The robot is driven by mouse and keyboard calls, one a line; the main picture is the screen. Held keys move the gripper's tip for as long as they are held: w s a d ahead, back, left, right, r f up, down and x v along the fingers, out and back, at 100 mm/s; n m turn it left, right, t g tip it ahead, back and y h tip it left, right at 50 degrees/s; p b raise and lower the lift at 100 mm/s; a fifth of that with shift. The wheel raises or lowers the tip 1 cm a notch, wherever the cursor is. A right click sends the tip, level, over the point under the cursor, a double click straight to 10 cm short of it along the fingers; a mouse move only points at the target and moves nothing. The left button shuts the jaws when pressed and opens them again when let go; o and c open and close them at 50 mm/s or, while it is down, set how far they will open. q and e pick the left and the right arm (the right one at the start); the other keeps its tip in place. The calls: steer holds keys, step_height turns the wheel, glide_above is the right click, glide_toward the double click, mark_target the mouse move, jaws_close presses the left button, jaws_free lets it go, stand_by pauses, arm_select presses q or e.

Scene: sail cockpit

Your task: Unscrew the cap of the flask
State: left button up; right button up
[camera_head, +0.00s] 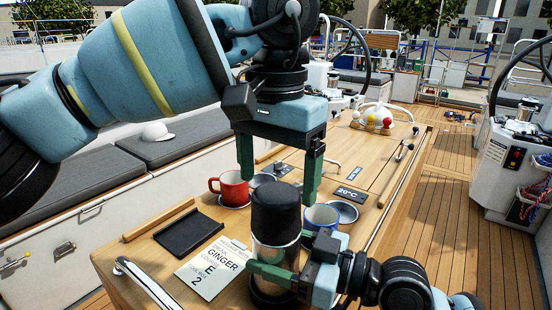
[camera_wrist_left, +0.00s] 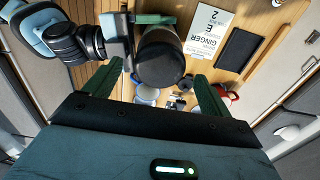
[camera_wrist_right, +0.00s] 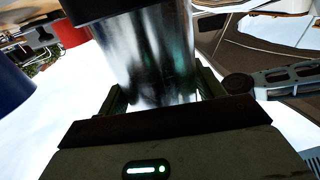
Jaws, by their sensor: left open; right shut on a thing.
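The flask (camera_head: 275,258) stands upright on the wooden table, with a shiny metal body and a wide black cap (camera_head: 275,210) on top. My right gripper (camera_head: 277,262) is shut on the flask's body from the right, below the cap. The right wrist view shows the metal body (camera_wrist_right: 150,60) between its fingers. My left gripper (camera_head: 279,195) is open and points down over the cap, with one finger to each side in the head view. In the left wrist view the cap (camera_wrist_left: 160,62) lies between and beyond the fingers, closer to the left one. I see no contact there.
A red mug (camera_head: 230,187) stands behind left of the flask, and a blue mug (camera_head: 320,217) close behind right. A printed card (camera_head: 213,268) and black tray (camera_head: 188,232) lie to the left. A metal rail (camera_head: 148,285) is at the table's near left edge.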

mark_target(276, 192)
arm_select(q)
steer(key=shift+f, duration=3.05)
steer(key=shift+c, duration=0.2)
